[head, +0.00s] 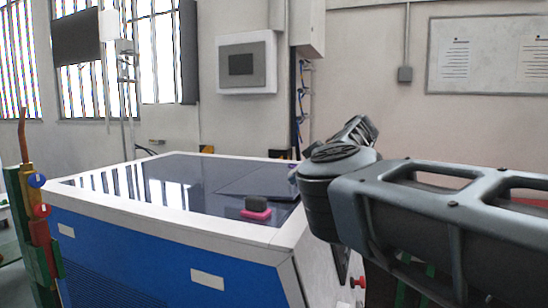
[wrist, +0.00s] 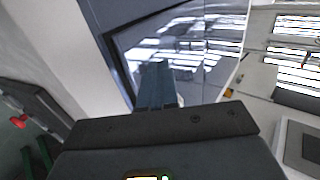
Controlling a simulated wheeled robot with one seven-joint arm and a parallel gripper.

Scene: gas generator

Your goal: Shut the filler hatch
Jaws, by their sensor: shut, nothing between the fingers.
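The generator has blue sides, a white frame and a dark glossy top (head: 165,185). A dark rectangular panel (head: 262,181), which looks like the filler hatch, lies flat or nearly flat at the right of this top. I cannot tell whether it is fully down. In the wrist view a glossy dark-edged panel (wrist: 185,55) lies beyond my fingers. My gripper (wrist: 157,68) is shut and empty, its fingers in front of that panel. Contact cannot be told. In the head view my arm hides the fingers and the generator's right end.
A black and pink block (head: 257,208) sits on the generator top near the front edge. A red knob (head: 357,282) shows at its right side, also in the wrist view (wrist: 18,121). A copper and green post (head: 38,205) stands at the left. A wall box (head: 247,63) hangs behind.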

